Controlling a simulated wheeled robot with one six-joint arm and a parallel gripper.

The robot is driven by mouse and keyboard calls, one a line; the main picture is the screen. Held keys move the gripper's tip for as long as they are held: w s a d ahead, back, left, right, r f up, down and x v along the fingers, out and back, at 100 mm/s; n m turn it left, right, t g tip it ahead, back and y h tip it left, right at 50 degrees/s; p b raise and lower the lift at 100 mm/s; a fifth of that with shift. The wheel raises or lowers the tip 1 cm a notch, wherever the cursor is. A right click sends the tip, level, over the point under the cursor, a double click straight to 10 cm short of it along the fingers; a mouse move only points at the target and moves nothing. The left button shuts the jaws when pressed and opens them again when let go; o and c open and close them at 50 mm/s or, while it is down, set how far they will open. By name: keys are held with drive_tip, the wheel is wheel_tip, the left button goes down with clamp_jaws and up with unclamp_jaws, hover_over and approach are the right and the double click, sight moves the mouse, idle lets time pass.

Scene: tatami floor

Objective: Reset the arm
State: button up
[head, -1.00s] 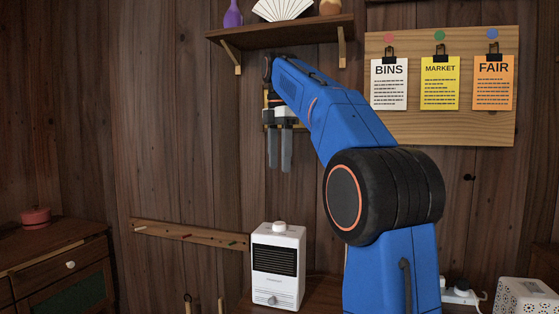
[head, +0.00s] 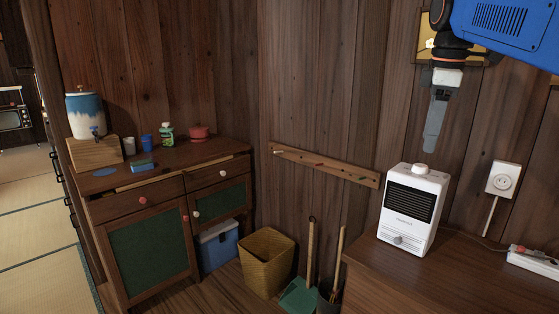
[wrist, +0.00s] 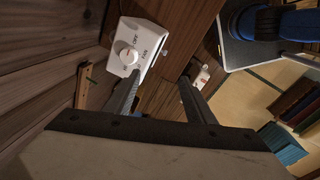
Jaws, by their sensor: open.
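My blue arm (head: 510,28) enters from the upper right in the head view. My gripper (head: 432,146) hangs fingers down, above and slightly right of the white heater (head: 412,212), with nothing between its fingers. The fingers overlap from the side there. In the wrist view my gripper (wrist: 160,77) shows two dark fingers spread apart and empty. The top of the heater (wrist: 138,48), with its white knob, lies beyond the left finger.
The heater stands on a wooden counter (head: 465,268) beside a power strip (head: 535,262). A peg rail (head: 322,167) and outlet (head: 503,178) are on the wall. Left are a cabinet (head: 150,202), yellow bin (head: 268,262) and dustpan (head: 299,297). Tatami (head: 35,240) is clear at far left.

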drive_tip(key=s+a+f+m+t, duration=0.1)
drive_tip(key=s+a+f+m, duration=0.1)
drive_tip(key=s+f+m, duration=0.2)
drive_tip(key=s+a+f+m+t, duration=0.1)
drive_tip(key=s+f+m, duration=0.3)
drive_tip(key=s+f, duration=0.7)
drive_tip(key=s+a+f+m+t, duration=0.1)
drive_tip(key=s+f+m, duration=0.3)
drive_tip(key=f, duration=1.3)
drive_tip(key=s+a, duration=0.1)
drive_tip(key=s, duration=0.2)
drive_tip(key=shift+s+a+f, duration=0.25)
drive_tip(key=shift+a, duration=0.05)
drive_tip(key=shift+c, duration=0.3)
